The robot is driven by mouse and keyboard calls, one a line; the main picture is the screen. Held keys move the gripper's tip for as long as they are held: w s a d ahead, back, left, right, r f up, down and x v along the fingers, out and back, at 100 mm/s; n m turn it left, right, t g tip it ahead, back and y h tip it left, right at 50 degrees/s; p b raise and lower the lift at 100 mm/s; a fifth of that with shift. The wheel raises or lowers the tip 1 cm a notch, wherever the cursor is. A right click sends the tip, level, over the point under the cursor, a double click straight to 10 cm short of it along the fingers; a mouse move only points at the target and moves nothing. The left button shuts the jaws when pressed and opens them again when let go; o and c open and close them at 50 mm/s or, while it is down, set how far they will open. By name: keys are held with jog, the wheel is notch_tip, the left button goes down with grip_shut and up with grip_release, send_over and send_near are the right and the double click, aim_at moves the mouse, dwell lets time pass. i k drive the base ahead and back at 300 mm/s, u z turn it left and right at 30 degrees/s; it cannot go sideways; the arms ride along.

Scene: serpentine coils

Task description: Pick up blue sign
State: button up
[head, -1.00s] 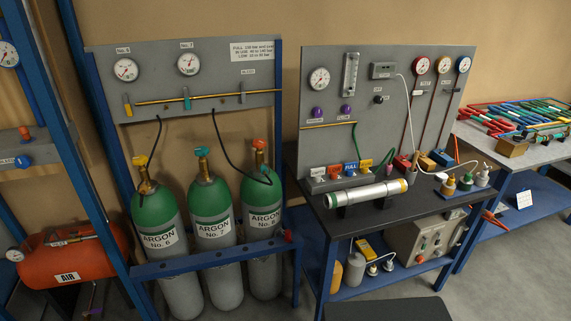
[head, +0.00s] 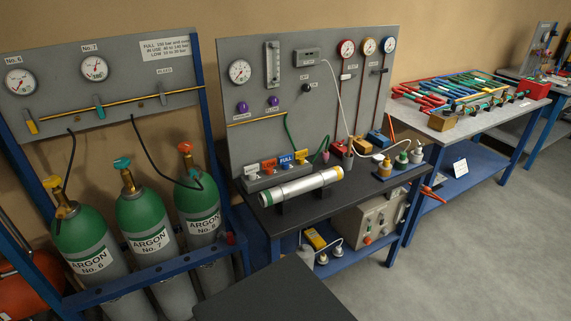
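The blue sign (head: 286,161) is a small plate with white lettering that seems to read "FULL". It stands in a row of coloured signs in a grey holder (head: 262,183) on the black bench top, at the foot of the grey gauge panel. An orange-red sign (head: 268,166) is to its left and an orange-yellow sign (head: 301,157) is to its right. The blue sign's lower edge seems hidden by the holder. My gripper is not in view.
A silver cylinder (head: 300,187) lies on cradles in front of the holder. Several green argon bottles (head: 145,220) stand in a blue rack at left. A dark flat surface (head: 275,292) fills the bottom middle; I cannot tell whether it is mine. Open floor (head: 470,260) lies at right.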

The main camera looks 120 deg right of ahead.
aim_at(284, 159)
jog(key=k, duration=2.95)
jog(key=z, duration=0.95)
jog(key=i, duration=1)
jog(key=u, duration=0.05)
